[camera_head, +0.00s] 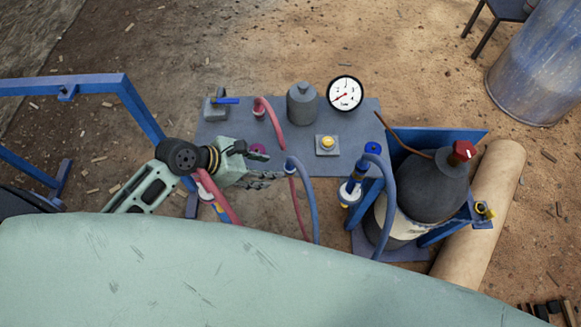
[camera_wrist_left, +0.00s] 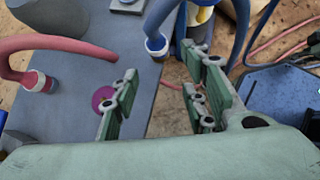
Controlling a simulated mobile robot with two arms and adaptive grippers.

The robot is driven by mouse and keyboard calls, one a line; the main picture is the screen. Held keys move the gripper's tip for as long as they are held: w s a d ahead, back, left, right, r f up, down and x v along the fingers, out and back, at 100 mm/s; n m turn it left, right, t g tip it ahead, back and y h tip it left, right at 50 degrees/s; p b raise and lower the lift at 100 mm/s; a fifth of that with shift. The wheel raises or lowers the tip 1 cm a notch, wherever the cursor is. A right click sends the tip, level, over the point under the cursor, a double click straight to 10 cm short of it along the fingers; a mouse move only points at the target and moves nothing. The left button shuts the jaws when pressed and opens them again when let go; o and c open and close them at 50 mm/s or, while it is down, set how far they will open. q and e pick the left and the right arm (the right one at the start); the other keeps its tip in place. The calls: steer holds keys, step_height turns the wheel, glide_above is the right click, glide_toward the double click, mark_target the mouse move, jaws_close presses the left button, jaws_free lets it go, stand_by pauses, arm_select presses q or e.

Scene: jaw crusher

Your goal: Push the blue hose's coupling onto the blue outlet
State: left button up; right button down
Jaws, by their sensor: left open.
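My left gripper (camera_head: 265,178) is open and empty above the front of the grey panel; its two fingers show apart in the wrist view (camera_wrist_left: 162,100). One blue hose (camera_head: 304,195) has a pale-ringed end (camera_wrist_left: 155,45) at the panel, beyond the fingers. Another blue hose (camera_head: 388,200) arches down to a blue coupling (camera_head: 350,191) with white and yellow bands at the right stand, to the right of my gripper. A blue disc (camera_head: 374,148) near the panel's right end may be the blue outlet; I cannot tell for sure. My right gripper does not show.
The grey panel (camera_head: 225,130) carries a red hose (camera_head: 268,112), gauge (camera_head: 345,92), yellow button (camera_head: 327,143) and purple disc (camera_wrist_left: 103,97). A dark tank (camera_head: 430,187) stands at the right, beside a tan roll (camera_head: 490,200). A blue frame (camera_head: 130,95) is at left.

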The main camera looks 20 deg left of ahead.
mark_target(286, 166)
arm_select(q)
steer(key=shift+n, duration=0.4)
steer(key=x, duration=0.5)
steer(key=w+r+b+x, duration=0.1)
steer(key=x, duration=0.1)
steer(key=shift+w+d+f, duration=0.1)
steer(key=shift+d+f, duration=0.15)
steer(key=shift+d, duration=0.25)
steer(key=shift+c, duration=0.5)
jaws_close()
